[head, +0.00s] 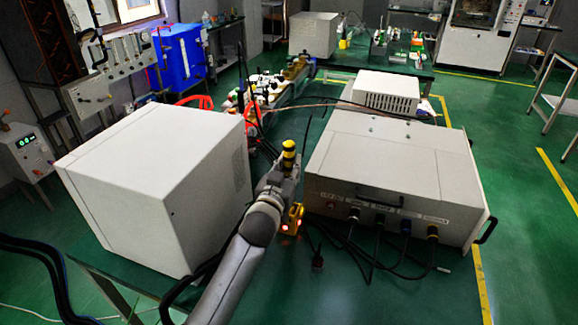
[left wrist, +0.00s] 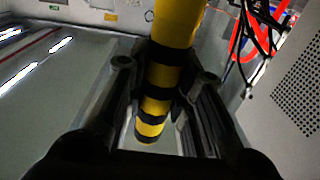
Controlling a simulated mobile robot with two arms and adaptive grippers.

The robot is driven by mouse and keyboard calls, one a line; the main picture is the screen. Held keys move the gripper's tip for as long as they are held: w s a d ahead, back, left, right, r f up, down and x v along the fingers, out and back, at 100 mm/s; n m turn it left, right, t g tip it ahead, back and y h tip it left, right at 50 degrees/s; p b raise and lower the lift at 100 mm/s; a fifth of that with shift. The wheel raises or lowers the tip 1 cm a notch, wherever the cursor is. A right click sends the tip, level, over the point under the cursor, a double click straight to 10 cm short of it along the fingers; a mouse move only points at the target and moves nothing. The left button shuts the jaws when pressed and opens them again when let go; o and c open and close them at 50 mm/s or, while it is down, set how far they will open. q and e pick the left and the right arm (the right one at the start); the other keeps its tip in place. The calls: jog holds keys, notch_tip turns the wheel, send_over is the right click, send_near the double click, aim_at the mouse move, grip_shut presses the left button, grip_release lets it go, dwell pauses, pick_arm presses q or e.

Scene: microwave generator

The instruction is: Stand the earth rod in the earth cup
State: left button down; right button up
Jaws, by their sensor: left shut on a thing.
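The earth rod (head: 289,152) is banded yellow and black. Its upper end stands out above my left gripper (head: 286,176) in the head view. In the left wrist view the rod (left wrist: 167,78) runs between the two dark fingers of the left gripper (left wrist: 160,95), which is shut on it. A small yellow part (head: 294,217) with glowing orange spots shows just below the gripper; I cannot tell whether it is the earth cup. I cannot make out the cup for certain in either view. My right gripper is not in view.
A large white cabinet (head: 160,180) stands left of my arm. A grey unit (head: 395,180) with front cables (head: 375,255) stands close on the right. A smaller vented box (head: 386,93) and a cluttered bench strip (head: 275,85) lie behind. A narrow gap separates cabinet and unit.

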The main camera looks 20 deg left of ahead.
pick_arm(q)
jog(key=c, duration=1.2)
grip_release()
jog(key=shift+o, duration=0.2)
jog(key=s, duration=1.2)
